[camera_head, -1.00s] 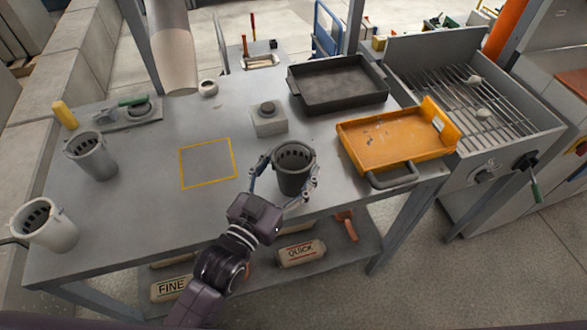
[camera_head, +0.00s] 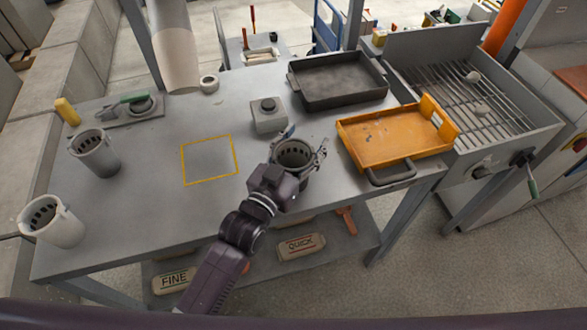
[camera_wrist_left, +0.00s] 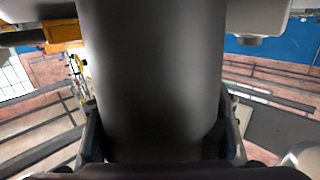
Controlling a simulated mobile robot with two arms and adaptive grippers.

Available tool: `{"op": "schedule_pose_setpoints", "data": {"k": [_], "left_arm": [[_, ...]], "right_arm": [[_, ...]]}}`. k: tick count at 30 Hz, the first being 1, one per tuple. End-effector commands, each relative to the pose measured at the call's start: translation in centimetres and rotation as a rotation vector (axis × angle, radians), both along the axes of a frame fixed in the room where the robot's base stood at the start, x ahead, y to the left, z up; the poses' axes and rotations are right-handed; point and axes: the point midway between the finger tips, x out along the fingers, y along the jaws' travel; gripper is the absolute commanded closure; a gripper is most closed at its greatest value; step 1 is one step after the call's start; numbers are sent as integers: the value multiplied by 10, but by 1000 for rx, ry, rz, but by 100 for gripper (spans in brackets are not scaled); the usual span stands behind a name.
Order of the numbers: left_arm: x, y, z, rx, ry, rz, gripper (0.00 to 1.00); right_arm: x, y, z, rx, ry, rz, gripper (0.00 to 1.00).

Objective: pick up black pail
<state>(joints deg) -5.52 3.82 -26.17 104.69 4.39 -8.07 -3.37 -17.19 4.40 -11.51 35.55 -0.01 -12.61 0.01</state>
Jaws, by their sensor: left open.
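The black pail (camera_head: 294,154) stands upright on the grey workbench (camera_head: 150,205), near its front edge. It is dark, with a slotted insert inside its rim. My left gripper (camera_head: 305,143) is open, with its fingers reaching along both sides of the pail. In the left wrist view the pail's dark wall (camera_wrist_left: 160,80) fills the middle, between the two fingers (camera_wrist_left: 163,130). I cannot tell whether either finger touches it. My gripper hides the pail's lower front in the head view. My right gripper is not in view.
An orange tray (camera_head: 375,150) lies close right of the pail, with a black pan (camera_head: 325,95) behind. A grey box with a knob (camera_head: 268,122) is just behind the pail. A grey pail (camera_head: 97,155) and a white pail (camera_head: 60,228) stand left. The yellow-outlined square (camera_head: 210,160) is empty.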

Motion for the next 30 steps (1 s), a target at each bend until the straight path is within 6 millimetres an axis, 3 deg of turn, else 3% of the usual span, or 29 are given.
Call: {"op": "schedule_pose_setpoints", "data": {"k": [2,13,19,30], "left_arm": [[0,0,0,0,0,0,54],[0,0,0,0,1,0,95],[0,0,0,0,1,0,100],[0,0,0,0,0,0,100]], "right_arm": [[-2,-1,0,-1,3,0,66],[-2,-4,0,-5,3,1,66],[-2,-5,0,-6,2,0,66],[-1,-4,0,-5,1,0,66]]}}
